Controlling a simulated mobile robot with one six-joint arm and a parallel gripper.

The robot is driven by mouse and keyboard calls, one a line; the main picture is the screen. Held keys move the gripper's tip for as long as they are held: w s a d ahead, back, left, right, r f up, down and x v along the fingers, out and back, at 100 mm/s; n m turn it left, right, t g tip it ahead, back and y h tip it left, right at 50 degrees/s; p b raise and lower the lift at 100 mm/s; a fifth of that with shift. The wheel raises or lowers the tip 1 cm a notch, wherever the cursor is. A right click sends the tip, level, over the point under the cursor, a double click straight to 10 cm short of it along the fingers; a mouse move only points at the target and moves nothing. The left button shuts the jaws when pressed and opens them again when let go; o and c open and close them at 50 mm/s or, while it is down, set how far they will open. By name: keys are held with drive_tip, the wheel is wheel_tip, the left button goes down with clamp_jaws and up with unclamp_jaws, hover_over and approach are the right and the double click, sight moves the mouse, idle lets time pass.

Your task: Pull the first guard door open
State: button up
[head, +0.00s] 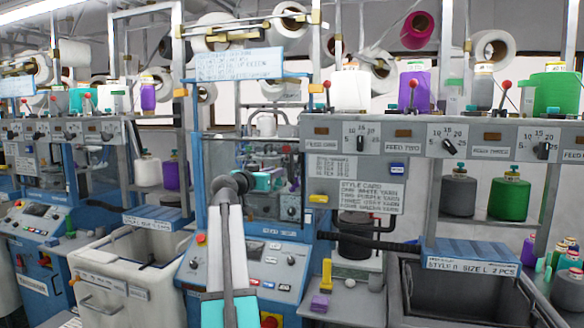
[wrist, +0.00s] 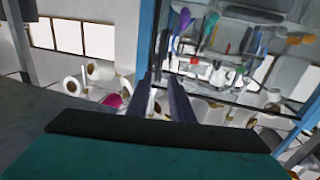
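The blue-framed knitting machine (head: 213,245) stands in the middle of the head view. Its clear guard door (head: 238,152) is in front of the needle area and looks shut. In the wrist view a clear panel (wrist: 238,85) fills the upper right, with a blue upright (wrist: 148,35) along its left side. My gripper (wrist: 160,80) points toward this upright, with its two grey fingers apart and a narrow gap between them. I see nothing held there. In the head view my arm hides part of the door, and I cannot make out its handle or any contact.
A grey style-card panel (head: 357,199) stands just right of the door. A white bin (head: 125,272) is at lower left and a dark bin (head: 462,285) at lower right. A yellow and purple item stand on the ledge (head: 355,302). Yarn cones line the rack above.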

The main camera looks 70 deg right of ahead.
sight(291, 166)
drive_tip(key=d+p, duration=0.1)
drive_tip(key=d, duration=0.2)
drive_tip(key=s+d+p, duration=0.1)
drive_tip(key=d, duration=0.3)
drive_tip(key=d+p, duration=0.1)
drive_tip(key=d, duration=0.3)
drive_tip(key=shift+s+d+r+p, duration=0.1)
drive_tip(key=shift+s+d+p, duration=0.15)
drive_tip(key=shift+p, duration=0.1)
drive_tip(key=shift+s+d, duration=0.2)
drive_tip(key=shift+d, duration=0.65)
clamp_jaws()
